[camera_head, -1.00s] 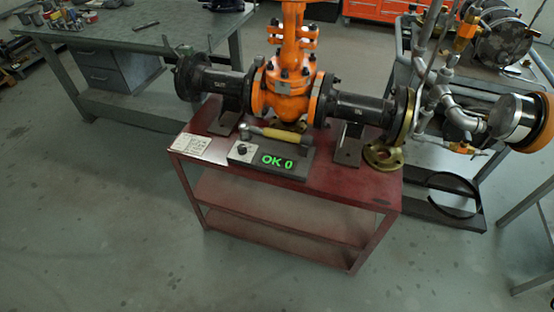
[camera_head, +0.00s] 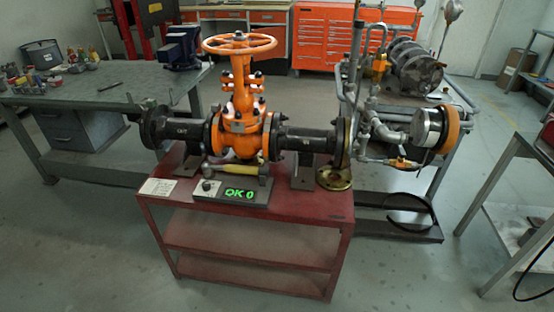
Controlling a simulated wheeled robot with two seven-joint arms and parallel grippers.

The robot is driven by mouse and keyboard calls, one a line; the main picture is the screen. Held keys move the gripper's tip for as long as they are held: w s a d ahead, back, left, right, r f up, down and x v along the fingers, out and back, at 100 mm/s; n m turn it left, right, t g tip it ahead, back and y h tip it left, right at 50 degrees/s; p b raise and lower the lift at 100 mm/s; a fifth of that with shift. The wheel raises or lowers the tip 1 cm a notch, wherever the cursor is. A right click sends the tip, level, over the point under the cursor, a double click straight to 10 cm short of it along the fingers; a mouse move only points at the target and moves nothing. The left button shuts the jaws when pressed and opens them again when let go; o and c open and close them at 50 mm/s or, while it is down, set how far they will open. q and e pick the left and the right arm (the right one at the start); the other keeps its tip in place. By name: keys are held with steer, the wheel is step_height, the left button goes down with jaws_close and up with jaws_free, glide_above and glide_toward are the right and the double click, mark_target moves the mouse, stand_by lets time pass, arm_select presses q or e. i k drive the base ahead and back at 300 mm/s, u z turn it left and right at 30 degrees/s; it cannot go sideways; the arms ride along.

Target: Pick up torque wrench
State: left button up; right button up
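The torque wrench (camera_head: 236,170) lies on the red table, in front of the orange gate valve (camera_head: 240,132). It has a yellow handle and a grey metal end, and it seems to rest on or just behind a dark box with a green "OK 0" display (camera_head: 238,193). Which of these it rests on I cannot tell for sure. The valve, with its orange handwheel (camera_head: 240,44), sits between two dark flanged pipe pieces. Neither of my grippers shows in the head view.
The red table (camera_head: 310,210) has a white sheet (camera_head: 160,187) at its left and a brass flange (camera_head: 334,178) at its right. A grey workbench (camera_head: 95,84) stands behind at left, a pipe rig (camera_head: 385,130) at right. The floor in front is clear.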

mark_target(208, 167)
steer(key=z, duration=0.45)
steer(key=i, duration=0.9)
steer(key=u, duration=0.05)
